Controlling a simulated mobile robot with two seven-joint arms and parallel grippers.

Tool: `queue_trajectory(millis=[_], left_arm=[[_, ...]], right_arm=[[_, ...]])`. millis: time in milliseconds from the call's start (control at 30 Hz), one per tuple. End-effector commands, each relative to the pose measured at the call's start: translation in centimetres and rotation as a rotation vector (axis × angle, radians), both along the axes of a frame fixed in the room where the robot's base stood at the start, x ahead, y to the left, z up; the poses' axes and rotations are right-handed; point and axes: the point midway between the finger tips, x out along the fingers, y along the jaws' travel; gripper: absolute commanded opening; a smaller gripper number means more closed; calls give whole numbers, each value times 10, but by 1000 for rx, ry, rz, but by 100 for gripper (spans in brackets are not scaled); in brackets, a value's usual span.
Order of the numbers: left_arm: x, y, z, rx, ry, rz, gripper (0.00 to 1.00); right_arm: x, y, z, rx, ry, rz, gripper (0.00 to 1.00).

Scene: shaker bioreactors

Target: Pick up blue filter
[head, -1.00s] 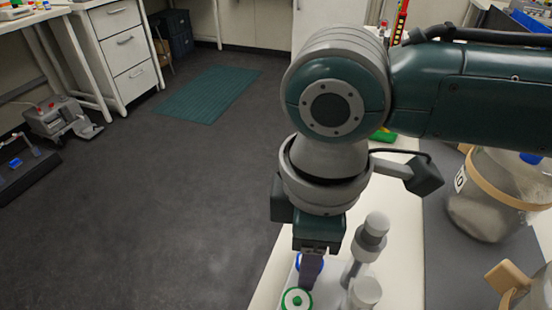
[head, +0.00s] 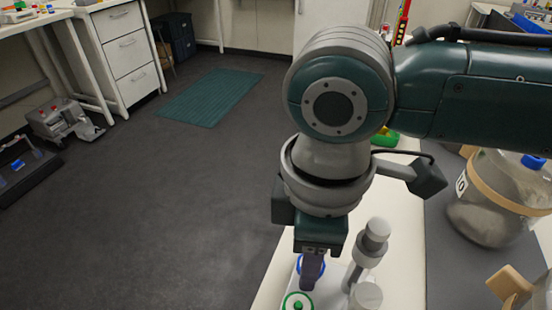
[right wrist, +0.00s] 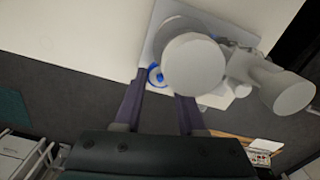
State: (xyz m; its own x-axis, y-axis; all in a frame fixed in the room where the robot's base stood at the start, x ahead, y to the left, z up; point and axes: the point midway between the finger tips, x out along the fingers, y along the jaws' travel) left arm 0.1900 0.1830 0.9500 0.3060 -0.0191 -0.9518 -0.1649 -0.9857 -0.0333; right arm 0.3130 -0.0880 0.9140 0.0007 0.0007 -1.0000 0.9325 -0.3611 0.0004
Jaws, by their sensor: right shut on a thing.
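The blue filter (head: 300,264) shows as a blue ring at the bottom of the head view, partly hidden behind my right gripper's fingers. My right gripper (head: 311,283) points down and is shut on the blue filter. In the right wrist view the blue filter (right wrist: 154,76) shows between the two dark fingertips (right wrist: 160,90), and a grey cylinder hides part of that area. I cannot tell whether the filter is clear of its support. My left gripper is not in view.
A green and white filter (head: 297,302) sits just in front of the gripper. A grey stand with cylindrical knobs (head: 372,243) rises close on the right. A glass vessel (head: 490,205) with a tan band stands farther right. Open floor lies left of the white bench (head: 398,215).

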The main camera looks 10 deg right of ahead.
Motion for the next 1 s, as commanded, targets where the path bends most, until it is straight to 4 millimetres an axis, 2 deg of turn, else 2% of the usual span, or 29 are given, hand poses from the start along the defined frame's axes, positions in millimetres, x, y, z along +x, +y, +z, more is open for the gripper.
queue_trajectory(millis=[167,267,500,700,833,1000], left_arm=[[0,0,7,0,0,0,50],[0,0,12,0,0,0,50],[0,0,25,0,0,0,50],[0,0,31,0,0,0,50],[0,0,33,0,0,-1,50],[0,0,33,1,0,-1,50]], right_arm=[[1,0,24,0,-3,-1,0],[1,0,46,3,-4,1,0],[1,0,121,2,-6,2,0],[1,0,169,1,-4,1,0],[1,0,187,0,-2,-1,0],[0,0,196,-1,0,0,0]])
